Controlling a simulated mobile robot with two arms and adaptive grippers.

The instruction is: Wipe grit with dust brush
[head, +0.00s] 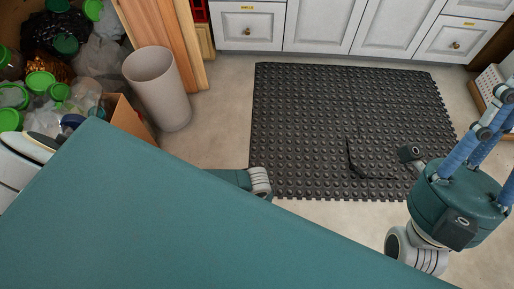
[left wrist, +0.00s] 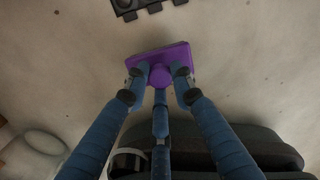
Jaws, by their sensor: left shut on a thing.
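The dust brush (left wrist: 178,53) appears in the left wrist view as a purple block. My left gripper (left wrist: 158,80) is shut on it, with blue fingers on both sides and one below. The brush is over the pale floor; whether it touches the floor I cannot tell. Its bristles are not visible. The left gripper and brush are hidden in the head view. My right gripper (head: 487,125) is at the right edge of the head view, its blue fingers partly cut off by the frame, and I see nothing in it. I cannot make out any grit.
A black studded mat (head: 330,110) lies on the pale floor before white cabinets (head: 325,22). Its edge tops the left wrist view. A beige bin (head: 157,88) stands left, beside a cardboard box (head: 130,118) and bags with green-lidded jars (head: 62,70). A white basket (head: 488,82) stands right.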

